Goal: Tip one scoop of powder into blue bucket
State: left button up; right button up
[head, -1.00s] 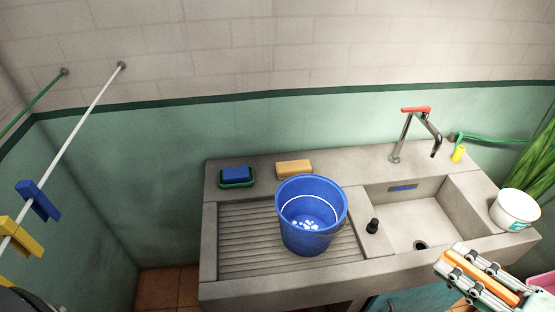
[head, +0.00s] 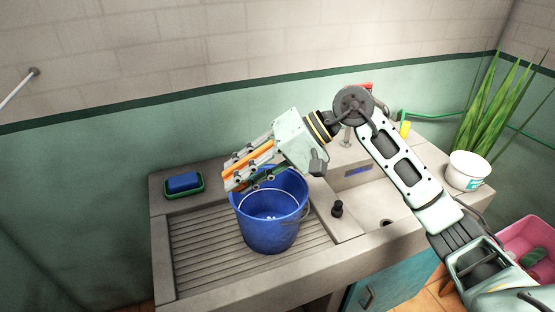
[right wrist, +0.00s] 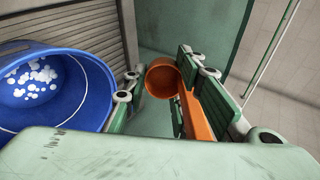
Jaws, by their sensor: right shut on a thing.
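The blue bucket (head: 268,232) stands upright on the ribbed drainboard, with white lumps or powder on its bottom. It also shows at the left of the right wrist view (right wrist: 95,92). My right gripper (head: 238,172) is over the bucket's far left rim in the head view, shut on an orange scoop (head: 262,154). In the right wrist view the scoop's round cup (right wrist: 162,80) shows orange inside, with no powder visible, and sits beside the bucket's rim. The white tub (head: 468,170) stands on the sink's right end. My left gripper is not in view.
A blue sponge (head: 184,181) lies in a green dish at the back left of the counter. A black stopper (head: 337,209) stands beside the sink basin. A pink basin (head: 528,240) is at the lower right. The drainboard (head: 200,250) left of the bucket is clear.

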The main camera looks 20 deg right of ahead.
jog(key=shift+m+h, duration=0.4)
jog(key=shift+h, duration=0.5)
jog(key=w+d+b, duration=0.3)
jog(key=shift+w+d+f, duration=0.2)
jog(key=shift+w+f, duration=0.05)
jog(key=shift+w, duration=0.05)
pick_arm(q)
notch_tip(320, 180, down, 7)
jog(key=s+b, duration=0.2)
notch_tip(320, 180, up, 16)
jog(key=p, duration=1.5)
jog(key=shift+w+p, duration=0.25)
jog(key=shift+p, duration=0.15)
pick_arm(e)
jog(key=shift+w+d+r+m+g+h, duration=0.35)
jog(key=shift+w+d+r+h, duration=0.25)
jog(key=shift+h, duration=0.9)
jog(key=shift+w+d+r+m+g+h, duration=0.3)
jog(key=shift+w+d+r+h, duration=0.25)
jog(key=shift+h, duration=0.95)
jog(key=shift+w+d+r+m+g+h, duration=0.45)
jog(key=shift+d+h, duration=0.3)
jog(key=shift+h, duration=0.75)
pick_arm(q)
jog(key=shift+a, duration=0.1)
